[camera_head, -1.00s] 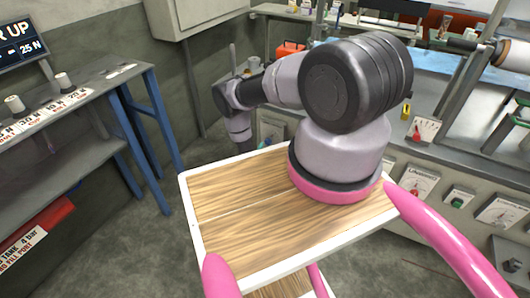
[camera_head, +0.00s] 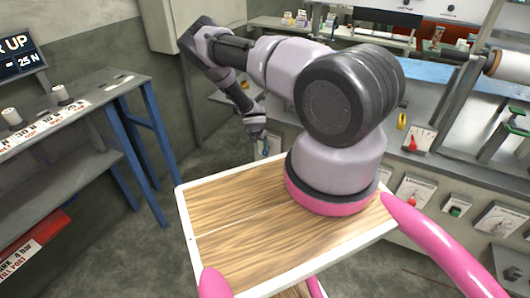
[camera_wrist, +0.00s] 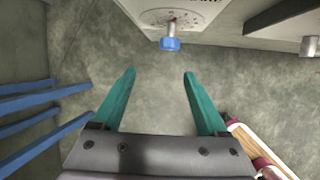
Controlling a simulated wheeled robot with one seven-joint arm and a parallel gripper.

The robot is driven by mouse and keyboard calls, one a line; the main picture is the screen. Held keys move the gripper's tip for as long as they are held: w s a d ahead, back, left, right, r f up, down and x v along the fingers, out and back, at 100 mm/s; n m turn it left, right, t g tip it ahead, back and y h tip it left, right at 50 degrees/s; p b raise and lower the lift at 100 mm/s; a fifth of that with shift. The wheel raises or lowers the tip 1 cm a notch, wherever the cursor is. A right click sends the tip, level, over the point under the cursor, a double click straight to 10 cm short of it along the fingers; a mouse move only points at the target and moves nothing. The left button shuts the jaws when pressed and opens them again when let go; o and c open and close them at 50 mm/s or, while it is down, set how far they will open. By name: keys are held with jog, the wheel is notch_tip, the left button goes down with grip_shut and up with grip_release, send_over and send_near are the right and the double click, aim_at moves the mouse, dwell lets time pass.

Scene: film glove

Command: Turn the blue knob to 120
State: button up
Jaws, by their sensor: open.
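The blue knob (camera_wrist: 170,44) shows in the wrist view at the top middle, on a short metal shaft that stands out from a white dial plate (camera_wrist: 180,18). The dial's markings are too small and cut off to read. My gripper (camera_wrist: 159,72) is open, with its two teal fingers spread apart and nothing between them. The knob lies beyond the fingertips, roughly in line with the gap and not touched. In the head view my gripper (camera_head: 266,147) hangs low beside the bench front, partly hidden and small.
A grey bench front with gauges (camera_head: 415,190) runs along the right. Another shaft end (camera_wrist: 309,46) stands out at the wrist view's right. A blue-legged table (camera_head: 128,150) stands at the left. Bare floor (camera_wrist: 150,110) lies below the gripper.

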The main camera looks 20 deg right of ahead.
jog(key=shift+h, duration=0.3)
jog(key=x, duration=0.3)
jog(key=d+x, duration=0.1)
jog(key=x, duration=0.2)
jog(key=d+x, duration=0.1)
jog(key=x, duration=0.3)
jog(key=shift+r, duration=0.3)
jog(key=shift+s, duration=0.1)
jog(key=shift+a, duration=0.1)
grip_shut()
